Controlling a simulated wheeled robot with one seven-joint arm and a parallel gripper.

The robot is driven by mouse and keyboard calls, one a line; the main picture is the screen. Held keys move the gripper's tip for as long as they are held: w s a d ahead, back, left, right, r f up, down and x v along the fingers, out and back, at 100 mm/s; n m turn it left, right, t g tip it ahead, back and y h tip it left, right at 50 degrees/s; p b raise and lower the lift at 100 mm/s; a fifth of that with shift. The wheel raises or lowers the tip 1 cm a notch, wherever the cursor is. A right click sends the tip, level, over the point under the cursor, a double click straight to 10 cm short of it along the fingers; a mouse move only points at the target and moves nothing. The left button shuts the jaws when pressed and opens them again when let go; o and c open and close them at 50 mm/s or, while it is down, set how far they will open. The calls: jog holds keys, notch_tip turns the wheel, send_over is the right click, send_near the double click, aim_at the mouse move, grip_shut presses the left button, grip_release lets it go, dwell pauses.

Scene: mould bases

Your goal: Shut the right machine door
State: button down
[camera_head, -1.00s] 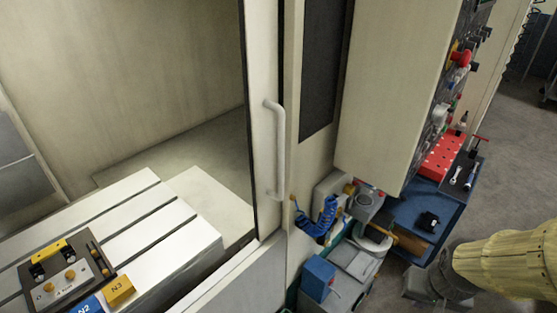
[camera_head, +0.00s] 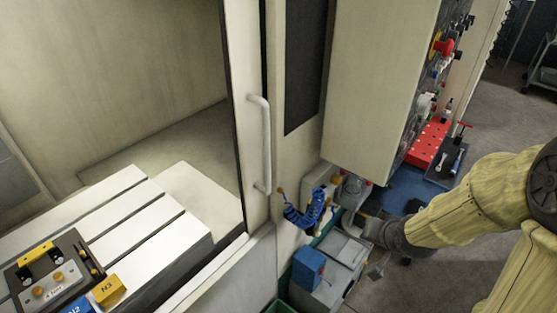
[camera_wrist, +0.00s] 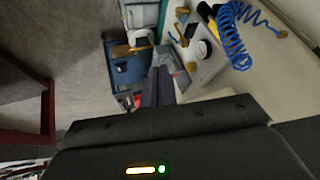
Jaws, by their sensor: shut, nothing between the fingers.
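The right machine door (camera_head: 242,90) is a pale panel at the right side of the wide machine opening. It stands open, with the machine's inside showing to its left. Its upright white bar handle (camera_head: 264,145) is in the middle of the head view. My gripper shows in the wrist view (camera_wrist: 158,88) as two dark fingers close together, shut with nothing between them. In the head view my arm reaches in from the right, and its end is low and to the right of the handle, apart from it. The handle is not clear in the wrist view.
A blue coiled hose (camera_head: 306,212) hangs right of the handle. A control cabinet (camera_head: 380,80) juts out above my arm's end. A blue box (camera_head: 308,268) and grey bins stand below. A slotted table (camera_head: 120,225) holding a fixture (camera_head: 50,275) lies inside the machine.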

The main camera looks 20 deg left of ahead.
jog(key=w+a+r+m+t+y, duration=0.2)
jog(key=w+a+y, duration=0.3)
jog(key=a, duration=0.5)
jog(key=s+a+r+m+y+p, duration=0.1)
jog(key=a+r+m+y, duration=0.2)
jog(key=a+r+y, duration=0.5)
jog(key=shift+s+a+y, duration=0.25)
jog(key=shift+a+y, duration=0.05)
jog(key=shift+a, duration=0.1)
jog(key=p+x, duration=0.3)
jog(key=x, duration=0.7)
jog(key=shift+w+d, duration=0.1)
jog(key=shift+w, duration=0.1)
jog(key=shift+s+t, duration=0.1)
jog(key=shift+t, duration=0.2)
